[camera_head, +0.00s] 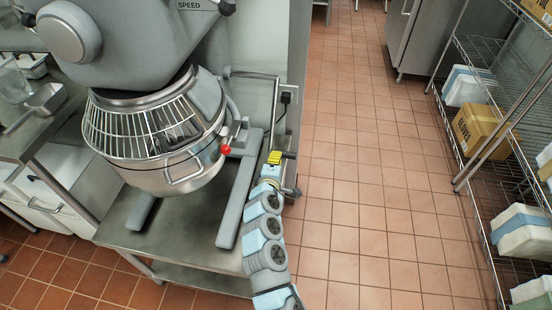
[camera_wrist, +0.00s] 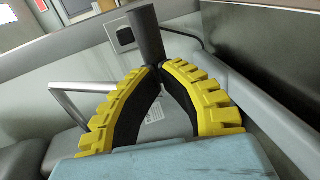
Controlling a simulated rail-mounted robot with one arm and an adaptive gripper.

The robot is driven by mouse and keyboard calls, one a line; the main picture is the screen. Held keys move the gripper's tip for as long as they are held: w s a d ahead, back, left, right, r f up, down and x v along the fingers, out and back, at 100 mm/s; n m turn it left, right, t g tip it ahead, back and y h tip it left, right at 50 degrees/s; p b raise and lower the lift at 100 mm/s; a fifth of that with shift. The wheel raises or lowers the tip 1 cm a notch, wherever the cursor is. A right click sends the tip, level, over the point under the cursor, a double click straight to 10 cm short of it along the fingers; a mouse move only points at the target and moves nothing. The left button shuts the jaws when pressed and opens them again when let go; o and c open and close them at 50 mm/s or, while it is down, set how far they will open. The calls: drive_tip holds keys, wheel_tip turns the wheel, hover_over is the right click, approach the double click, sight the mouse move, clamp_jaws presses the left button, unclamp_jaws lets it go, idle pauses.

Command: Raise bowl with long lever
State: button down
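The mixer bowl (camera_head: 165,178) is a steel bowl under a wire guard (camera_head: 150,125) on the grey mixer at the left of the head view. A red knob (camera_head: 225,150) is at its right side. My gripper (camera_head: 274,158), with yellow fingers, is low and to the right of the bowl. In the wrist view the fingers (camera_wrist: 156,68) converge on the dark grey handle of the long lever (camera_wrist: 147,32) and appear shut on it at their tips. The fingertips hide the handle's near end.
A bent metal bar (camera_head: 250,75) and a power outlet (camera_head: 286,97) are behind my gripper. The mixer stands on a steel table (camera_head: 190,230). A wire shelf (camera_head: 480,150) with boxes is at the right. The tiled floor between is clear.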

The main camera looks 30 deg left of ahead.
drive_tip(key=f+p+v, duration=0.1)
drive_tip(key=p+v, duration=0.2)
drive_tip(key=v, duration=1.1)
drive_tip(key=shift+f, duration=0.25)
drive_tip(key=shift+d, duration=0.1)
